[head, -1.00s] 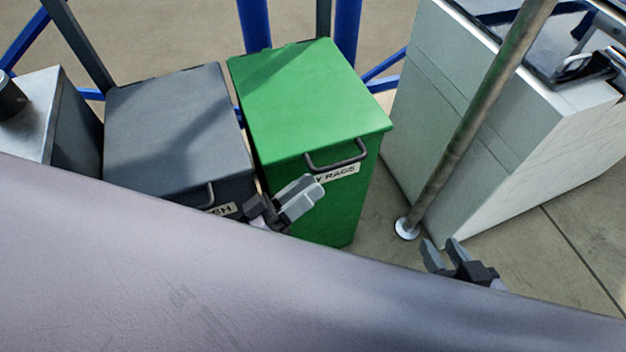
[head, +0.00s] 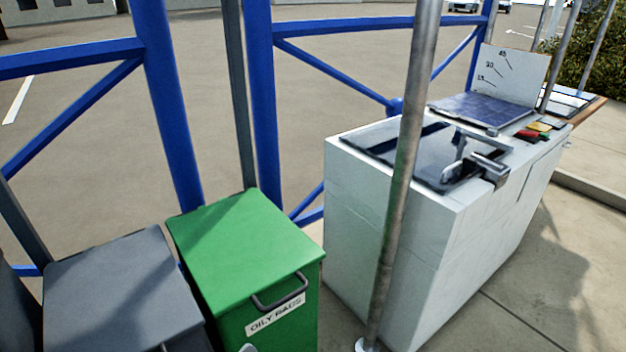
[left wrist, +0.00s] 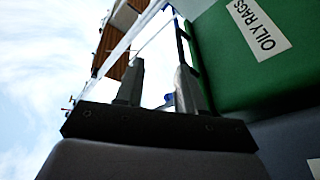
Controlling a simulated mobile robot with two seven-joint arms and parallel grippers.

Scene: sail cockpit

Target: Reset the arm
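My left gripper (left wrist: 160,68) shows in the left wrist view with its two fingers apart and nothing between them. In the head view only a small pale tip, probably of this gripper, shows at the bottom edge, in front of the green oily rags bin (head: 245,240). The bin's lid is down, and its labelled front also shows in the left wrist view (left wrist: 225,60), to the right of the fingers. I cannot tell the exact gap between gripper and bin. My right gripper is in neither current view.
A grey bin (head: 120,285) stands left of the green one. A metal pole (head: 405,170) rises in front of a white cabinet (head: 385,230) with a clamp-like fitting (head: 475,155) on top. Blue railing (head: 262,100) runs behind. Paved floor (head: 530,310) is open at right.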

